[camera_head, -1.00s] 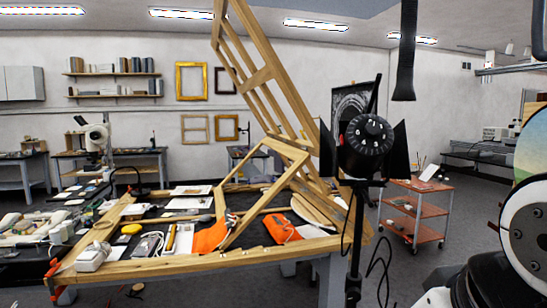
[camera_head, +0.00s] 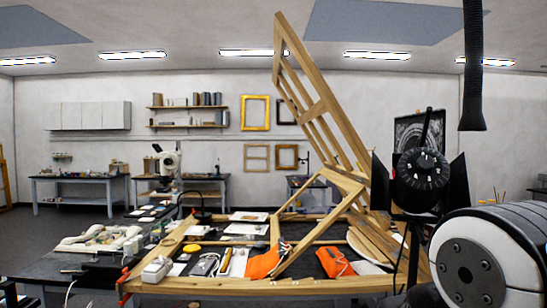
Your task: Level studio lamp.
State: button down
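The studio lamp (camera_head: 420,181) stands at the right on a black stand, with dark side flaps and a numbered dial on its back facing me. A thin black handle rises from its top. Whether its head is level is hard to tell from behind. A white and black round part of my arm (camera_head: 495,255) fills the lower right and hides the lower part of the stand. My gripper does not show in this view.
A wooden-edged worktable (camera_head: 240,287) with tools, orange cloths (camera_head: 265,262) and a leaning wooden frame (camera_head: 318,100) is left of the lamp. A black hose (camera_head: 473,70) hangs from the ceiling. Shelves, gilt frames (camera_head: 255,113) and benches line the far wall.

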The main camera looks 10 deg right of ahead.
aim_at(415, 190)
jog(key=l+u, duration=0.2)
jog(key=l, duration=0.5)
jog(key=l+u, duration=0.15)
jog(key=l, duration=0.55)
jog(key=k+l+u, duration=0.2)
jog(key=l, duration=0.5)
jog(key=i, duration=0.1)
